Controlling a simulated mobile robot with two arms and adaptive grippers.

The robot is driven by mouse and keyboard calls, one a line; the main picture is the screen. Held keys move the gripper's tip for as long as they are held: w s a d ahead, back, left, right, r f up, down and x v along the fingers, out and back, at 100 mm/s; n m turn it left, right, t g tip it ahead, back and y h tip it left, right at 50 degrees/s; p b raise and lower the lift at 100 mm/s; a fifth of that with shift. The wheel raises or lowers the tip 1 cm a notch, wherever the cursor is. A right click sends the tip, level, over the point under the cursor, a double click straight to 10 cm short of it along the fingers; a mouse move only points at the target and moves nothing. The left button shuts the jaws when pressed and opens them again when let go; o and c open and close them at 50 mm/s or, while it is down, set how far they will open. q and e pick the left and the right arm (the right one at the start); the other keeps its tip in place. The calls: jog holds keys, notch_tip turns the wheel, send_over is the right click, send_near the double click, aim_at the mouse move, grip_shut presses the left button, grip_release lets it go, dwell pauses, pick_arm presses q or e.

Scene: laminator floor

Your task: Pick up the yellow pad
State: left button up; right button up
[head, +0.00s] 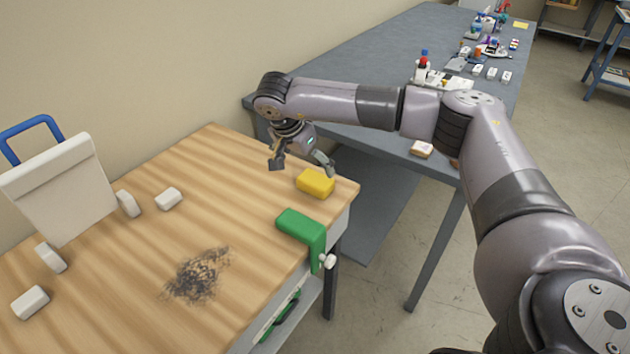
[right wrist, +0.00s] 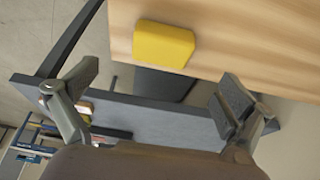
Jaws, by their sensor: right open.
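The yellow pad (head: 316,183) lies on the wooden table (head: 130,245) near its far right corner. It also shows in the right wrist view (right wrist: 163,44), near the table's edge and ahead of the open jaws. My right gripper (head: 302,166) is open and empty, above the table and a little to the back left of the pad in the head view. Its two fingers (right wrist: 160,100) stand wide apart in the right wrist view, with nothing between them. My left gripper is in neither view.
A green clamp (head: 303,232) sits on the table's right edge near the pad. A dark scribbled smudge (head: 197,275) marks the tabletop. A white holder (head: 62,190) with a blue handle and several white blocks stand at left. A grey bench (head: 385,55) with small items stands behind.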

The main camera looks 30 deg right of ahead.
aim_at(315, 179)
jog(key=x, duration=0.3)
jog(key=shift+w+f, duration=0.15)
jog(key=shift+f, duration=0.05)
jog(key=shift+d+f, duration=0.2)
jog(key=shift+f, duration=0.35)
jog(key=shift+w+d+f+p, duration=0.1)
jog(key=shift+d+f+p, duration=0.1)
jog(key=shift+p, duration=0.1)
jog(key=p+x, duration=0.1)
jog(key=x, duration=0.3)
jog(key=shift+w+d+f, duration=0.1)
jog(key=shift+w+d, duration=0.1)
jog(key=shift+d, duration=0.05)
jog(key=shift+f, duration=0.2)
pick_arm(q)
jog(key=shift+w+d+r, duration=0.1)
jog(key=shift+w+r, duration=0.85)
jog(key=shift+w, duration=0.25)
pick_arm(e)
jog(key=shift+c, duration=0.4)
jog(key=c, duration=0.5)
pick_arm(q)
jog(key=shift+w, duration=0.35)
pick_arm(e)
jog(key=c, duration=0.7)
